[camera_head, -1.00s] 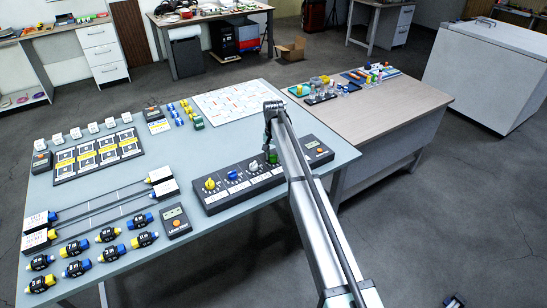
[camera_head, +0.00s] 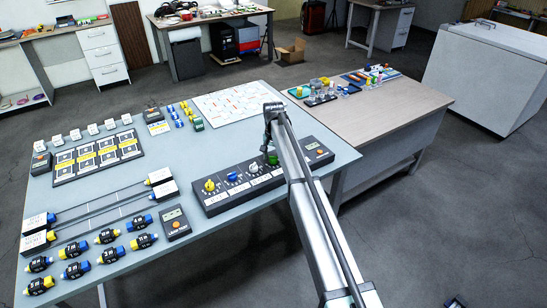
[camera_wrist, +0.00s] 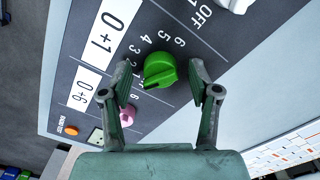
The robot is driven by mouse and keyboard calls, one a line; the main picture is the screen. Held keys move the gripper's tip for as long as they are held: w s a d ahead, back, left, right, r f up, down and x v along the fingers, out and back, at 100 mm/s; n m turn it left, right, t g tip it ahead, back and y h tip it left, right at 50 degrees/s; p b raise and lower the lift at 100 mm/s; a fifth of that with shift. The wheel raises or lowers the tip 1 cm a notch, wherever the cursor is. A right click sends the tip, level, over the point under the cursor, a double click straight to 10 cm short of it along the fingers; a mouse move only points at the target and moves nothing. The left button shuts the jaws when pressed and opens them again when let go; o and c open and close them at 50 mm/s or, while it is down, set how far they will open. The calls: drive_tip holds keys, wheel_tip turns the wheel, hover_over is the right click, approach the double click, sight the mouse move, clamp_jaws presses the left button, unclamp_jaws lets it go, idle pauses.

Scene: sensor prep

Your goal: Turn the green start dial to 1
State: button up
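The green start dial (camera_wrist: 160,70) is in the middle of the wrist view, on a dark panel (camera_wrist: 235,42) with numbers printed around it. A dark mark shows at its lower-left edge; I cannot tell for sure which number it points to. My gripper (camera_wrist: 161,78) is open, one finger on each side of the dial, with a gap visible on both sides. In the head view the green dial (camera_head: 272,158) is at the right part of the control panel (camera_head: 225,200), beneath my gripper and partly hidden by the arm.
A yellow dial (camera_head: 210,185), a blue dial (camera_head: 232,176) and a white dial (camera_head: 254,167) stand to the left on the same panel. A pink knob (camera_wrist: 127,115) lies close to the left finger in the wrist view. An orange button (camera_wrist: 71,130) is farther left.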

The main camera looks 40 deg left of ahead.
wheel_tip(320, 180, up, 12)
idle(0.6)
